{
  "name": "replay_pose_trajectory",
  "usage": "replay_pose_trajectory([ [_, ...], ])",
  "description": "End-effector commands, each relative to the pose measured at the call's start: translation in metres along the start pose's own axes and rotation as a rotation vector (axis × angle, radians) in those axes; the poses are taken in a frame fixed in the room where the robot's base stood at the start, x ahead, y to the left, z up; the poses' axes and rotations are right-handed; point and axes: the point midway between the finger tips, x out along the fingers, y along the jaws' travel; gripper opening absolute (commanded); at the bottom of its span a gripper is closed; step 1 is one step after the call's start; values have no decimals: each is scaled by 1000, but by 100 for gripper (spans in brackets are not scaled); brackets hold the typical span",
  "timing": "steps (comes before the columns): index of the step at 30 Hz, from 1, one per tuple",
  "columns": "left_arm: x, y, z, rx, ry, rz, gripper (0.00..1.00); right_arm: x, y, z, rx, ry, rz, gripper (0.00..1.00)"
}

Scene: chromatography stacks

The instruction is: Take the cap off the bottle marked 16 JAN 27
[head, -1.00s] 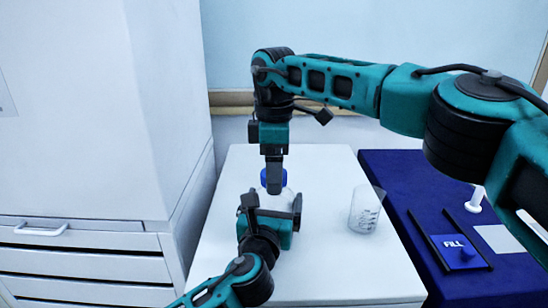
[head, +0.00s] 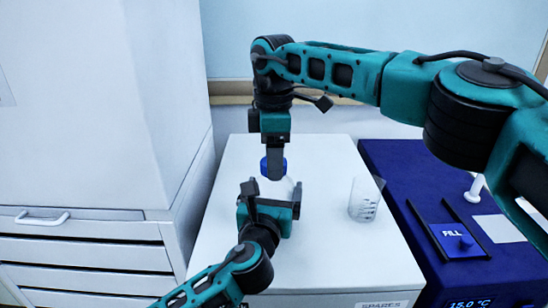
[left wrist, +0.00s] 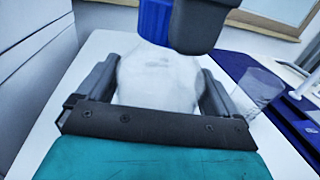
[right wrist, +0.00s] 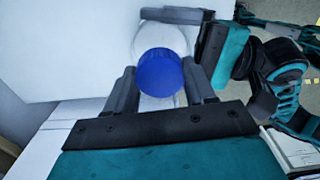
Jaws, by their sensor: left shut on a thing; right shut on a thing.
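The bottle (left wrist: 158,80), pale and whitish, stands between the fingers of my left gripper (head: 273,194), which is shut on its body. Its blue cap (head: 266,165) shows at the top, between the fingers of my right gripper (head: 276,172), which comes down from above and is shut on it. The blue ribbed cap (left wrist: 153,20) also shows in the left wrist view above the bottle's shoulder. In the right wrist view the round cap top (right wrist: 160,73) faces me. I cannot tell whether cap and neck are apart. No date marking is readable.
A clear beaker (head: 364,200) with dark markings stands right of the bottle on the white table (head: 330,255). A blue bench (head: 400,170) with a FILL pad (head: 452,240) lies further right. A white drawer cabinet (head: 85,258) stands close on the left.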

Motion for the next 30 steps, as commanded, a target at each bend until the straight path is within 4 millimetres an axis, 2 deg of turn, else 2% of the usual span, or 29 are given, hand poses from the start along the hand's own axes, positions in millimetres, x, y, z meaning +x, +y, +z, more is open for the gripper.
replay_pose_trajectory([
  [30, 0, 0, -1, 1, 1, -1, 9, -2, 0, -1, -1912, 1, 3, 18],
])
